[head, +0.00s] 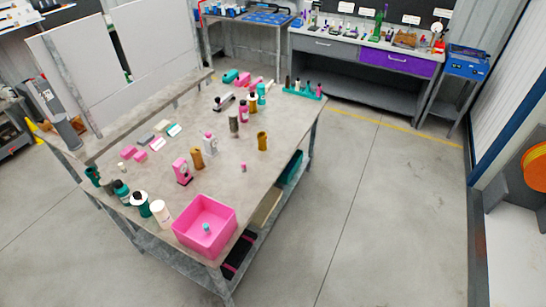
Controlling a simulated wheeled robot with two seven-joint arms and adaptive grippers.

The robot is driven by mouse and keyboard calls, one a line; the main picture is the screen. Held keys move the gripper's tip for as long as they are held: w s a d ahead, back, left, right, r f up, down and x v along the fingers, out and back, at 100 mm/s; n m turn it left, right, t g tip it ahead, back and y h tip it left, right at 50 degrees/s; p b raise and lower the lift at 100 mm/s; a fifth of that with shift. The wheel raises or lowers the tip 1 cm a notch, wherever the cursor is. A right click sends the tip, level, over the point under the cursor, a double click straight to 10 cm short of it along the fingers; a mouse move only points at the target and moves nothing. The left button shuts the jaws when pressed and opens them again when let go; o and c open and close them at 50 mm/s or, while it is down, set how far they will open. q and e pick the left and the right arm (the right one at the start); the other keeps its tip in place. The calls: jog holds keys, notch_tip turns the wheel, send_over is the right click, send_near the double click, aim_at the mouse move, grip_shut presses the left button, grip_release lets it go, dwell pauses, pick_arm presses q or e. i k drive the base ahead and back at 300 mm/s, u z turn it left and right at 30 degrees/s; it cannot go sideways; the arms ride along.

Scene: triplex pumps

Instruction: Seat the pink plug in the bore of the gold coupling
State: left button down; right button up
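A small pink piece (243,167), which looks like the pink plug, stands on the grey workbench (225,180) near its right edge. A gold cylinder (262,141) stands upright behind it and to the right. A second gold-brown upright piece (197,159) stands to the left, beside a pink device. I cannot tell for certain which of the two is the gold coupling, and neither bore shows clearly. The pink piece is apart from both. Neither of my grippers is in view.
A pink bin (206,226) with a small teal piece inside sits at the bench's near corner. Several bottles (140,203) stand left of it. A teal rack (303,91) is at the far end. Open floor (390,210) lies right of the bench.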

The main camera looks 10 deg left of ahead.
aim_at(262, 146)
jog(key=z, duration=0.05)
jog(key=i, duration=0.7)
jog(key=u, duration=0.6)
jog(key=i, duration=0.65)
jog(key=u, duration=0.5)
